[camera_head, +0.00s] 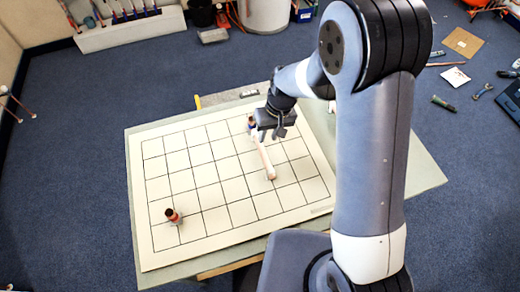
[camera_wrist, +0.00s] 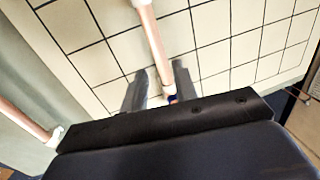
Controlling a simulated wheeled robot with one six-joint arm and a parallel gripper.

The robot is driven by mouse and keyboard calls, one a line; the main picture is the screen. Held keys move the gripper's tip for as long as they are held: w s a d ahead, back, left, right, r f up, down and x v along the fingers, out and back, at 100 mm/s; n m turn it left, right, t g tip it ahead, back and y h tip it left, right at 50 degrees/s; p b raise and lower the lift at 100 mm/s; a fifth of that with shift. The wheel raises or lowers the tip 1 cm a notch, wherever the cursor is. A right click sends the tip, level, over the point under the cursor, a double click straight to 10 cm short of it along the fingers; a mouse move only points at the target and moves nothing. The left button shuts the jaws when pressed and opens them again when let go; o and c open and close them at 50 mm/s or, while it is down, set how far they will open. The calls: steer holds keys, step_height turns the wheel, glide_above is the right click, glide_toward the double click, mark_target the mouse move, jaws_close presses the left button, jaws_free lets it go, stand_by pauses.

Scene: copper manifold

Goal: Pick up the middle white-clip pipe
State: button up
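A copper pipe with a white clip (camera_head: 266,161) stretches over the gridded board below my gripper (camera_head: 274,128). In the wrist view the same pipe (camera_wrist: 154,42) runs down between the two fingers of my gripper (camera_wrist: 160,88), its white clip near the top edge. The fingers are apart, one on each side of the pipe, with the right finger closer to it. I cannot tell whether either touches. Another copper pipe (camera_wrist: 22,121) with a white clip shows at the left of the wrist view.
The cream gridded board (camera_head: 205,235) lies on a pale green table (camera_head: 415,172). A short copper fitting (camera_head: 173,215) stands at its front left, another (camera_head: 251,123) just beside my gripper. Tools and cards lie on the blue floor at right. The left half of the board is mostly clear.

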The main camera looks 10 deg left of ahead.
mark_target(264, 151)
steer(key=f+b, duration=0.1)
steer(key=f, duration=0.2)
steer(key=a+f+b, duration=0.1)
steer(key=f+b, duration=0.1)
steer(key=f, duration=0.2)
steer(key=f+b, duration=0.2)
steer(key=f, duration=0.1)
steer(key=shift+s+a+f, duration=0.2)
steer(key=shift+s+f, duration=0.1)
steer(key=shift+s, duration=0.05)
steer(key=shift+r, duration=0.1)
jaws_close()
